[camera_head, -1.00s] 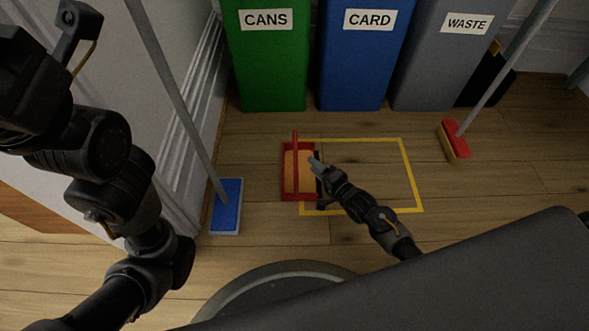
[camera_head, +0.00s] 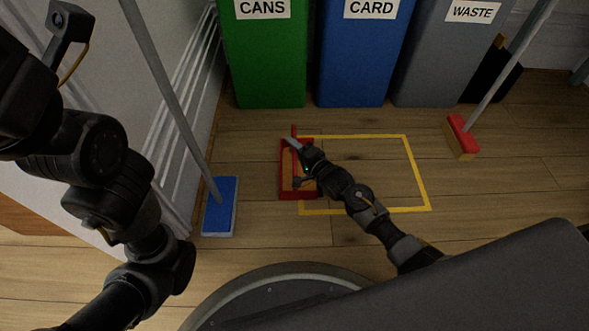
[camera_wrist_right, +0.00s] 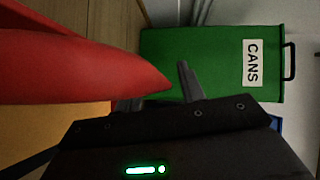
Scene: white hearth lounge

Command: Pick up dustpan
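The dustpan (camera_head: 284,178) lies on the wooden floor at the left end of a yellow taped outline. It is a red pan with an orange-tan inside and a red upright handle. My right gripper (camera_head: 295,163) is at the dustpan, its fingers spread on either side near the handle. In the right wrist view the red handle (camera_wrist_right: 80,70) fills the left side, very close, and hides part of one finger. The right gripper (camera_wrist_right: 160,92) looks open there; I cannot tell whether it touches the handle. My left arm is at the left, its gripper outside the picture.
Green CANS (camera_head: 268,60), blue CARD (camera_head: 355,65) and grey WASTE (camera_head: 440,60) bins stand along the back. A blue broom (camera_head: 221,208) leans at the left wall; a red broom (camera_head: 463,135) stands right.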

